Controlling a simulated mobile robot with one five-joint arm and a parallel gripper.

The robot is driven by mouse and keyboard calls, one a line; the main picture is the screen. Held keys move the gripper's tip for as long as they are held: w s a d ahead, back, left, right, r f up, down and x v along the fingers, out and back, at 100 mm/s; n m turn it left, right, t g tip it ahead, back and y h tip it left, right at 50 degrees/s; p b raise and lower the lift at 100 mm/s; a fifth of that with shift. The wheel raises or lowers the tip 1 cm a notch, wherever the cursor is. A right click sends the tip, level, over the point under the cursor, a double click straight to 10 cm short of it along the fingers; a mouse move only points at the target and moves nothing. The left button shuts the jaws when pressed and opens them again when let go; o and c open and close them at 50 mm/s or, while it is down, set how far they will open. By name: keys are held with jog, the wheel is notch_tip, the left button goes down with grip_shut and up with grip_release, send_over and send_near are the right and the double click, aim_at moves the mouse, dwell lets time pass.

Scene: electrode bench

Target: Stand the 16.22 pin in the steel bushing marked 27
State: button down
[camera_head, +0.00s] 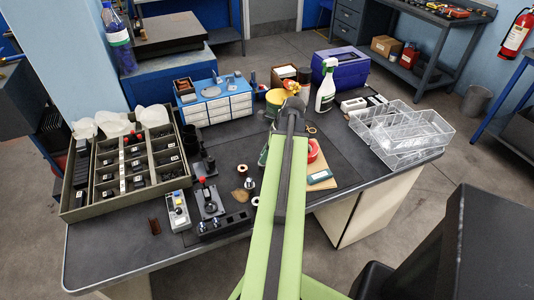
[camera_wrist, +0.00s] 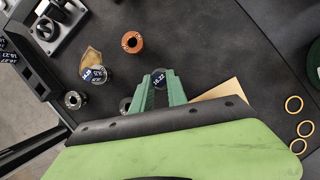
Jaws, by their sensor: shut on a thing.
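Another steel piece (camera_wrist: 125,105) is partly hidden behind my gripper. I cannot make out the mark 27. In the head view my arm hides the gripper and pin.
A compartment tray (camera_head: 68,203) stands at the left of the bench. A black lever fixture (camera_head: 208,203) and a grey control box (camera_head: 178,212) stand in front. Clear bins (camera_head: 410,130) are at right. Copper rings (camera_wrist: 294,104) lie on the dark mat.

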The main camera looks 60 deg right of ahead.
jog(key=shift+f+b, duration=0.4)
jog(key=shift+f, duration=0.1)
jog(key=c, duration=1.2)
grip_release()
jog(key=shift+c, duration=0.2)
jog(key=p+v, duration=1.6)
jog(key=v, duration=0.1)
jog(key=shift+r, duration=0.2)
